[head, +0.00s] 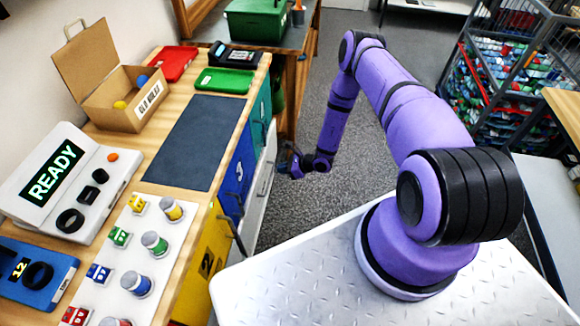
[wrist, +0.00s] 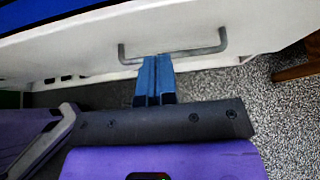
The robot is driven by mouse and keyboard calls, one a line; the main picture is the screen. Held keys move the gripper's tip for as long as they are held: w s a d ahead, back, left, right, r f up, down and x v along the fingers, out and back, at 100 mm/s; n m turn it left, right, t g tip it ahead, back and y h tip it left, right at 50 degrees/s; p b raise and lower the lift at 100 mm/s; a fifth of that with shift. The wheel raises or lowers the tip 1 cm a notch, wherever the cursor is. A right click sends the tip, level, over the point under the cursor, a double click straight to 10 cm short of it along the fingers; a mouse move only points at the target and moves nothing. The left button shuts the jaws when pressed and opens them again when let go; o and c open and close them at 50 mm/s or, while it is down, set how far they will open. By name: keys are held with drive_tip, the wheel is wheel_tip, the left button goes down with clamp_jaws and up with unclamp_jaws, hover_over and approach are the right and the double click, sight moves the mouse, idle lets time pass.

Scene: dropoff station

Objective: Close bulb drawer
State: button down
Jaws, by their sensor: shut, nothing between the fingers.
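A white drawer front (head: 260,190) stands on the aisle side of the wooden counter, beside the blue front, and seems to stick out from the cabinet. I see no readable bulb label on it. In the wrist view the white front (wrist: 80,50) fills the top, with a grey bar handle (wrist: 195,51). My gripper (wrist: 155,58) is shut and empty, its blue fingertips at the left part of the handle. I cannot tell whether they touch it. In the head view my gripper (head: 283,165) is low beside the white front, small and partly hidden.
Blue (head: 236,170), yellow (head: 214,255) and teal (head: 259,120) fronts line the same cabinet. An open cardboard box (head: 125,105) labelled for old bulbs stands on the counter. Grey floor (head: 300,195) is free right of the cabinet. A wire cage (head: 510,75) stands at the far right.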

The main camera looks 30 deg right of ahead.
sight(260, 170)
drive_tip(key=x, duration=0.3)
drive_tip(key=r+x, duration=0.1)
drive_tip(key=x, duration=0.1)
drive_tip(key=shift+w+a+f, duration=0.1)
drive_tip(key=shift+w+a, duration=0.2)
drive_tip(key=shift+a, duration=0.15)
drive_tip(key=shift+w+a, duration=0.45)
drive_tip(key=shift+a, duration=0.2)
